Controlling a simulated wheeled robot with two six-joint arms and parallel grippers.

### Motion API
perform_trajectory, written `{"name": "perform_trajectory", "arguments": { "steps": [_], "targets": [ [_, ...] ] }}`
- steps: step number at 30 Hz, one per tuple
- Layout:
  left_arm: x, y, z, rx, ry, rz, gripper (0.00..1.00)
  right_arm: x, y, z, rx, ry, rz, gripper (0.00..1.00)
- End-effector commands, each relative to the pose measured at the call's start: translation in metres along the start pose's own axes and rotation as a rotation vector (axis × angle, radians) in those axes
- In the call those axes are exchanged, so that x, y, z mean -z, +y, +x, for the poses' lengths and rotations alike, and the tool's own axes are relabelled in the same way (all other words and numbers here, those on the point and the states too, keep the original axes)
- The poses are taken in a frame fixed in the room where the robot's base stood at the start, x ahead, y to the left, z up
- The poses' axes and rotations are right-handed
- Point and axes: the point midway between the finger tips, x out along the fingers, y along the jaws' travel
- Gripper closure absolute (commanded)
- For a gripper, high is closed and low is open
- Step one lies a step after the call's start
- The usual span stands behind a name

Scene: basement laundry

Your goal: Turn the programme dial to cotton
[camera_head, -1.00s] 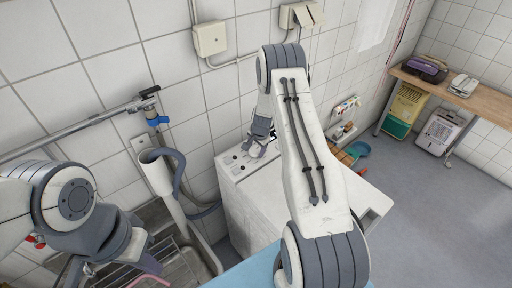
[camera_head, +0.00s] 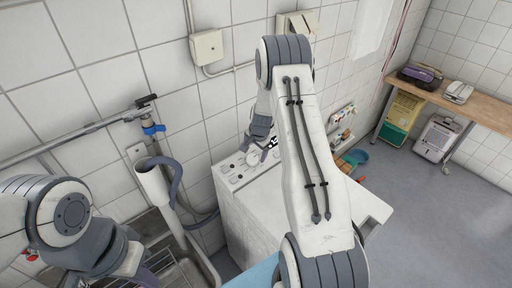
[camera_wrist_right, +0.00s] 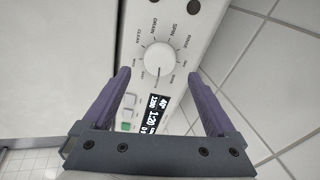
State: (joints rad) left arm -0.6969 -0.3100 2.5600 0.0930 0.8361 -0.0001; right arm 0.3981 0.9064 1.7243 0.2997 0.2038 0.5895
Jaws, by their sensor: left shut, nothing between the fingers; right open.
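The programme dial (camera_wrist_right: 159,58) is a round white knob on the white control panel in the right wrist view. SPIN, RINSE, DRAIN and CLEAN are readable around it; the smaller labels and the exact pointer setting are hard to make out. My right gripper (camera_wrist_right: 160,78) is open, its two purple fingers on either side of the dial in this view; I cannot tell if they touch it. In the head view the right gripper (camera_head: 259,138) hangs over the panel of the white washing machine (camera_head: 238,218). My left gripper (camera_head: 108,270) is shut and empty over the sink, partly cut off.
A lit display (camera_wrist_right: 154,115) and a green button (camera_wrist_right: 126,127) lie beside the dial. The tiled wall (camera_wrist_right: 275,75) rises close behind the panel. A grey hose (camera_head: 172,185) and the metal sink (camera_head: 205,268) are left of the washer. Open floor (camera_head: 430,225) lies to the right.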

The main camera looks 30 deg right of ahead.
Motion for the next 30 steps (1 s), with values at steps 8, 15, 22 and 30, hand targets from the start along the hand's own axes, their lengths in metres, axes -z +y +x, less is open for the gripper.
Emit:
{"name": "perform_trajectory", "arguments": {
  "steps": [8,15,22,30],
  "targets": [
    [-0.001,-0.001,0.012,0.000,0.000,-0.002,1.00,0.000,0.000,-0.045,0.001,0.001,0.001,0.08],
    [-0.001,-0.001,0.013,0.000,0.000,-0.003,1.00,0.000,0.001,-0.058,-0.001,0.000,0.001,0.08],
    [-0.001,-0.001,0.013,0.000,0.000,-0.002,1.00,0.000,0.001,-0.058,-0.001,0.000,0.001,0.08],
    [-0.001,-0.001,0.013,0.000,0.000,-0.002,1.00,0.000,0.001,-0.057,-0.001,0.000,0.001,0.08]
  ]
}}
